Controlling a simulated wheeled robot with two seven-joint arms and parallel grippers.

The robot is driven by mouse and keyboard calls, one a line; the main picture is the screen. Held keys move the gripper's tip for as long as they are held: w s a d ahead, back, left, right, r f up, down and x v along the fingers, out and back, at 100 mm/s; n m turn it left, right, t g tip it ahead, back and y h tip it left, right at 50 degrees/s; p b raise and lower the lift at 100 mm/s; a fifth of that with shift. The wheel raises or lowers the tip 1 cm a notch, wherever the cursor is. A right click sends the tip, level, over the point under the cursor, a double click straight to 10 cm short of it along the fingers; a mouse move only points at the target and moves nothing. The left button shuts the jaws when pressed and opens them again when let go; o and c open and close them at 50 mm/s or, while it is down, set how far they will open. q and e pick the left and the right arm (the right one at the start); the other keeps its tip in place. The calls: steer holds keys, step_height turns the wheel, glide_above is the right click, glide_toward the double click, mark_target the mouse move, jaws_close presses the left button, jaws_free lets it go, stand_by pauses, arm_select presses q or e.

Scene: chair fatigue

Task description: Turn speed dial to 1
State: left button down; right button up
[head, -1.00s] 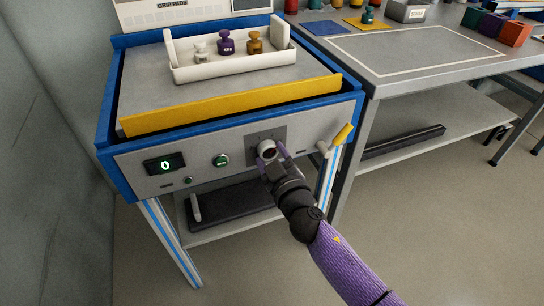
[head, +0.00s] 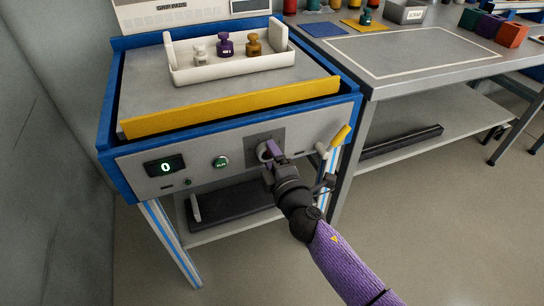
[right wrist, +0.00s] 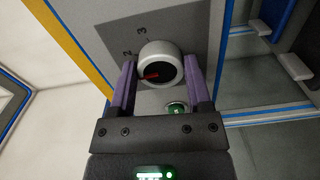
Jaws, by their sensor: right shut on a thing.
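The speed dial (head: 263,152) is a round light knob on the grey front panel of the blue-framed machine. In the right wrist view the dial (right wrist: 160,66) has a dark face and a red pointer mark, with the numbers 2 and 3 printed on the plate by it. My right gripper (head: 268,153) has its purple fingers on either side of the dial and is shut on it; it also shows in the right wrist view (right wrist: 160,82). A display (head: 165,166) on the panel reads 0. My left gripper is not in view.
A green button (head: 221,162) sits left of the dial, and a yellow-gripped lever (head: 335,139) stands close to its right. A white tray (head: 230,71) with several weights rests on top. A grey workbench (head: 415,55) stands at right.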

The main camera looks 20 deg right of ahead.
steer(key=shift+n, duration=1.8)
steer(key=o, duration=1.3)
steer(key=s+p, duration=0.1)
steer(key=s, duration=0.9)
steer(key=shift+d, duration=0.15)
